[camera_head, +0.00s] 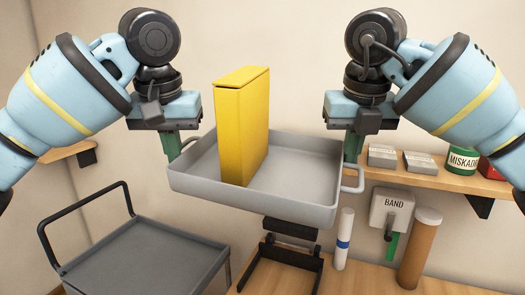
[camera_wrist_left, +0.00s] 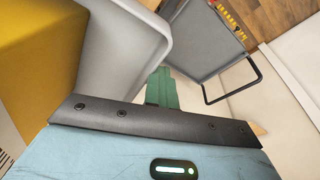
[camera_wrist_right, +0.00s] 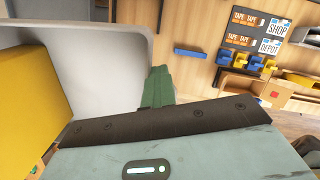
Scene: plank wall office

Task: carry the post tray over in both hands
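The grey post tray (camera_head: 300,208) hangs in the air with a tall yellow box file (camera_head: 240,125) standing upright in it. My left gripper (camera_head: 173,148) is shut on the tray's left handle, and my right gripper (camera_head: 352,148) is shut on its right handle (camera_head: 354,180). The green fingers show beside the tray wall in the left wrist view (camera_wrist_left: 165,88) and in the right wrist view (camera_wrist_right: 157,88). The exact grip on each handle is partly hidden. The yellow box also shows in both wrist views (camera_wrist_left: 40,55) (camera_wrist_right: 30,105).
A grey trolley (camera_head: 140,262) with a black push handle stands at lower left. A black stand (camera_head: 285,262) is on the wooden table below the tray. A white tube (camera_head: 343,240), a band dispenser (camera_head: 391,208) and a brown cylinder (camera_head: 419,250) stand right. A shelf (camera_head: 420,182) runs behind.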

